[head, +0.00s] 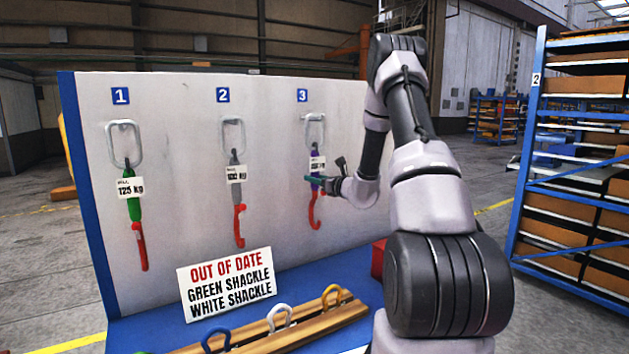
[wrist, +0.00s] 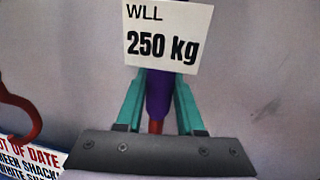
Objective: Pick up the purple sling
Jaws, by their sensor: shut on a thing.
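The purple sling (head: 314,152) hangs from the metal ring (head: 315,127) under number 3 on the upright panel, with a red hook (head: 315,213) at its lower end. My gripper (head: 316,179) is at the sling, just below its white tag. In the wrist view the purple sling (wrist: 158,97) runs between the two teal fingers of my gripper (wrist: 159,100), which are shut on it. The tag (wrist: 167,35) there reads WLL 250 kg and covers the fingertips and upper part of the sling.
A green sling (head: 134,208) hangs under number 1 and a grey sling (head: 236,178) under number 2. An out-of-date sign (head: 227,285) stands below them. Blue, white and yellow shackles stand on a wooden rack (head: 320,318) in front. A blue shelf (head: 531,140) is at the right.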

